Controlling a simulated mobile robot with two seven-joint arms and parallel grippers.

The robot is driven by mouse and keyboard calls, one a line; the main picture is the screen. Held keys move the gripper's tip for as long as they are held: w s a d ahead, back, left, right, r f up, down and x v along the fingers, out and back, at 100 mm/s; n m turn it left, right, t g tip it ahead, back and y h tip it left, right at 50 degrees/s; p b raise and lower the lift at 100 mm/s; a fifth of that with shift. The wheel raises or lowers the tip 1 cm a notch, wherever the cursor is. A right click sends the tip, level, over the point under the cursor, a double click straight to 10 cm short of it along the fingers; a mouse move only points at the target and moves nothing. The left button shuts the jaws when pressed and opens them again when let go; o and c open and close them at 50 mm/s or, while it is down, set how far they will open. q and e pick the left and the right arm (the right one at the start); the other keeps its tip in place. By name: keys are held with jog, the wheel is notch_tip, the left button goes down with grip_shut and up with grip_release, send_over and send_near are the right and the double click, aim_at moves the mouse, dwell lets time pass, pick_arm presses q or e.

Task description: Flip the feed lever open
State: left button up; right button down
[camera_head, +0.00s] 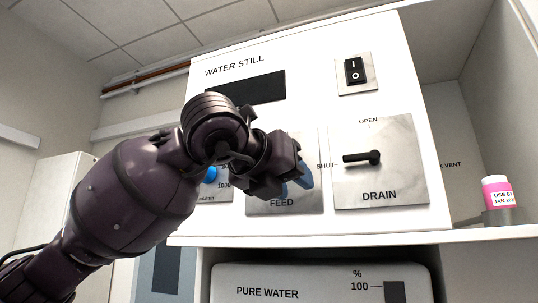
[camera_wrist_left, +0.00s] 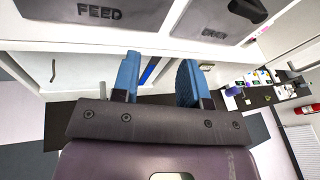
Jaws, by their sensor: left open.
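The water still's FEED plate (camera_head: 310,196) is a grey panel on the white front, largely covered by my left gripper in the head view. Its lower edge and FEED label also show at the top left of the left wrist view (camera_wrist_left: 150,22). The feed lever itself is hidden behind the gripper in the head view and is out of frame in the wrist view. My left gripper (camera_head: 297,182) is in front of the FEED plate, with blue fingers apart and nothing between them in the wrist view (camera_wrist_left: 160,68). I cannot tell whether it touches the lever.
The DRAIN plate (camera_head: 410,178) is just right, with a black lever (camera_head: 362,158) pointing left toward SHUT. A power switch (camera_head: 355,71) is above. A blue knob (camera_head: 210,174) is left of FEED. A ledge (camera_head: 340,239) runs below the panel.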

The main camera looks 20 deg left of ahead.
pick_arm(q)
jog(key=s+a+r+n+t+y, duration=0.35)
jog(key=s+a+r, duration=0.2)
jog(key=r, duration=0.35)
jog(key=w+y+p, duration=0.1)
jog(key=w, duration=1)
jog(key=shift+w+n+p, duration=0.3)
jog(key=shift+n, duration=0.05)
jog(key=shift+f, duration=0.1)
jog(key=c, duration=0.7)
jog(key=shift+d, duration=0.1)
grip_shut()
pick_arm(e)
jog(key=shift+w+a+r, duration=0.1)
jog(key=shift+r, duration=0.85)
